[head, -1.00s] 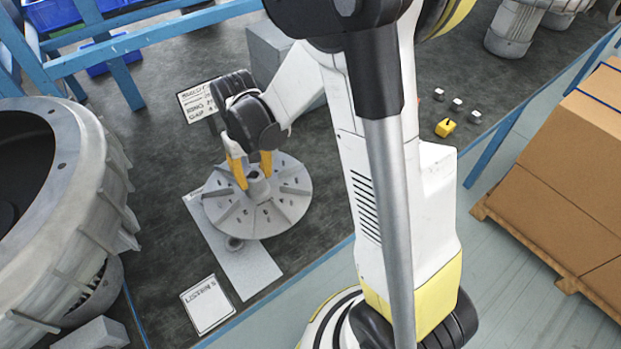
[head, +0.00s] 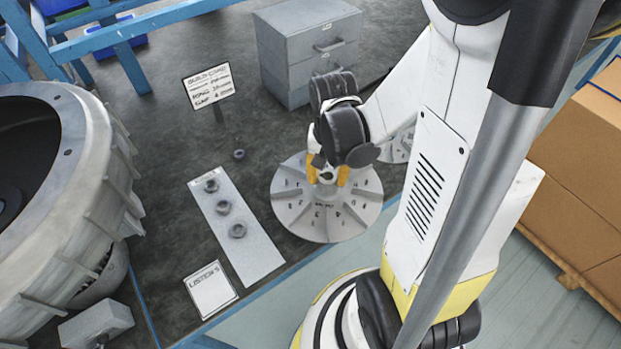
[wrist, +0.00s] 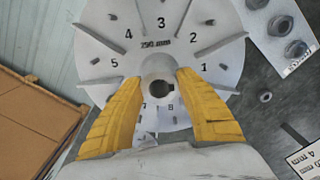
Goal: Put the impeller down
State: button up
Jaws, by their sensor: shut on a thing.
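The impeller (head: 325,218) is a grey bladed disc with numbers around its face and a central hub. My gripper (head: 328,177) is shut on its hub, with yellow fingers on either side. In the wrist view the fingers (wrist: 160,105) grip the hub, and the impeller (wrist: 205,25) shows the numbers and a "750 mm" mark. In the head view the disc is near the bench's front edge and overlaps it in the picture. I cannot tell whether its underside touches the bench.
A pale strip (head: 251,259) with several grey rings lies left of the impeller. A loose ring (head: 239,155), a build card (head: 208,87) and a grey drawer cabinet (head: 309,50) are behind. A "Listen" card (head: 210,290) lies in front. A large housing (head: 62,190) stands at left. Another grey disc (head: 398,148) shows partly behind my arm.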

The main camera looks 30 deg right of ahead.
jog(key=w+f+b, duration=0.1)
jog(key=w+f, duration=0.1)
jog(key=w, duration=0.1)
jog(key=w+d+f+b, duration=0.1)
jog(key=w+f, duration=0.1)
jog(key=w, duration=0.2)
jog(key=w+d+f+b, duration=0.1)
jog(key=w+f+b, duration=0.1)
jog(key=w+f, duration=0.1)
jog(key=shift+w+d, duration=0.2)
jog(key=shift+w, duration=0.35)
jog(key=shift+f+b, duration=0.95)
jog(key=shift+f, duration=1)
jog(key=shift+f+b, duration=0.35)
jog(key=shift+b, duration=0.05)
jog(key=o, duration=1.4)
jog(key=shift+r, duration=0.1)
jog(key=shift+r, duration=0.1)
